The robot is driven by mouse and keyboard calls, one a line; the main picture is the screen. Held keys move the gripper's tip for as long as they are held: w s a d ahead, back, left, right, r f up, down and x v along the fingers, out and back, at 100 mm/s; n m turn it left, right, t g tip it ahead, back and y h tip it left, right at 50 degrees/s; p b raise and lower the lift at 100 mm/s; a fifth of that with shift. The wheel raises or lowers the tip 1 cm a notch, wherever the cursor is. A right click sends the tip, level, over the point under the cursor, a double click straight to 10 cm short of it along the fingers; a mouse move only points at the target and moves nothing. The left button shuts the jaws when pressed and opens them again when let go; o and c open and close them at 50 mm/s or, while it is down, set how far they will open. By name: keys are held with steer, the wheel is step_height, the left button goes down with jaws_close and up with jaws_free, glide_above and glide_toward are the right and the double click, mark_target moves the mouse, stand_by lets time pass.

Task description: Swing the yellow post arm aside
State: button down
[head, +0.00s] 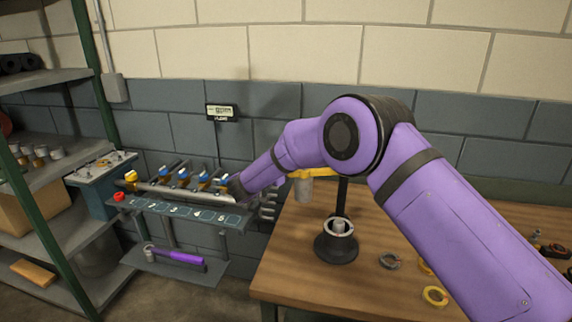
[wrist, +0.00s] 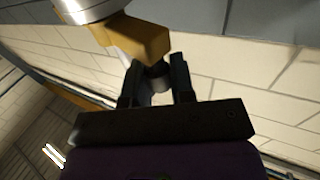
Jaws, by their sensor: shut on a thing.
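The yellow post arm (head: 322,173) reaches left from a dark upright post (head: 342,192) on the workbench. A grey cylinder (head: 303,189) hangs under it. My purple arm hides part of the yellow arm. My gripper (head: 236,188) shows only as a dark end at the far left of my arm. In the wrist view my gripper (wrist: 157,88) is shut on a dark stub (wrist: 156,77) beside a yellow block (wrist: 140,40), which looks like the post arm's end. A silver cylinder shows at the top left there (wrist: 88,10). The head view does not show the grip itself.
A dark round housing (head: 337,245) stands on the workbench (head: 290,270) below the post arm. Loose rings, including a yellow one (head: 435,296), lie to its right. A numbered rack (head: 185,210) and a green-framed shelf (head: 60,235) stand left. Bench space before the housing is clear.

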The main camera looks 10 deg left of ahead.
steer(key=c, duration=1)
jaws_free()
steer(key=shift+w+r, duration=0.1)
steer(key=shift+w, duration=0.15)
steer(key=shift+s+a, duration=0.1)
steer(key=v, duration=1)
steer(key=shift+s+a, duration=0.15)
steer(key=shift+s, duration=0.15)
